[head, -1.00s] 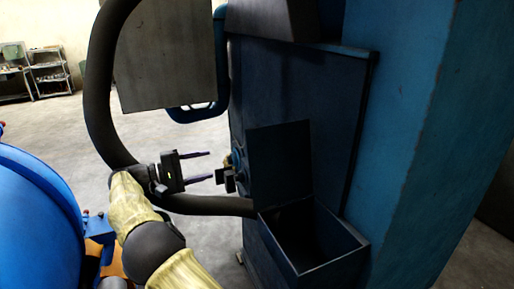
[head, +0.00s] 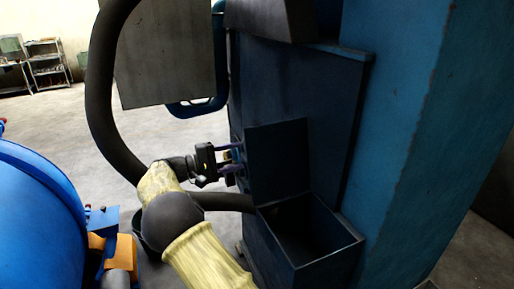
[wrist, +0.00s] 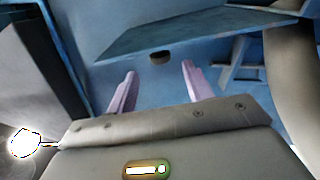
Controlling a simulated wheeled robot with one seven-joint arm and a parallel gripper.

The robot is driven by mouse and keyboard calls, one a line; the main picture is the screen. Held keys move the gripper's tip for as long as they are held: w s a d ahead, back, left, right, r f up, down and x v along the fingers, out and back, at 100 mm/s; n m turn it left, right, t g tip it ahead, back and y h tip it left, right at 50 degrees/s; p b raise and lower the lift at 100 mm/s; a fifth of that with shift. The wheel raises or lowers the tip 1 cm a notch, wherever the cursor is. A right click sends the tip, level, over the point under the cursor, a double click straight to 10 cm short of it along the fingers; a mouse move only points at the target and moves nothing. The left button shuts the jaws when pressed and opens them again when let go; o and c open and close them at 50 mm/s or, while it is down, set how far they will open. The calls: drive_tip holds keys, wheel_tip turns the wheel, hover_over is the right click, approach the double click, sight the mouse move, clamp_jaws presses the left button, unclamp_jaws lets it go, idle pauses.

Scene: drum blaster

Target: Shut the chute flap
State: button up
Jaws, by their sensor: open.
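The chute flap (head: 279,160) is a dark blue panel standing upright, raised at the back of the open chute box (head: 324,257). The box's dark inside shows from above. My gripper (head: 239,158) is open, its purple fingers pointing right, just left of the flap's left edge in the head view. I cannot tell whether they touch anything. In the wrist view my gripper (wrist: 159,68) shows both fingers apart with nothing between them. A blue slanted panel (wrist: 205,32) lies ahead of the fingertips there; it may be the flap, but I cannot tell.
The blue machine cabinet (head: 420,130) rises behind and right of the chute. A thick black hose (head: 95,90) curves around left, its lower end passing under my gripper to the machine. A grey panel (head: 165,55) hangs above. A blue drum (head: 35,220) stands at left.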

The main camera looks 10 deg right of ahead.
sight(257, 152)
drive_tip(key=d+p, duration=0.1)
drive_tip(key=d, duration=0.1)
drive_tip(key=w+d, duration=0.1)
drive_tip(key=d, duration=0.2)
drive_tip(key=d+p, duration=0.1)
drive_tip(key=d, duration=0.1)
drive_tip(key=shift+w+d+p, duration=0.25)
drive_tip(key=shift+d+p, duration=0.1)
drive_tip(key=shift+c, duration=0.4)
clamp_jaws()
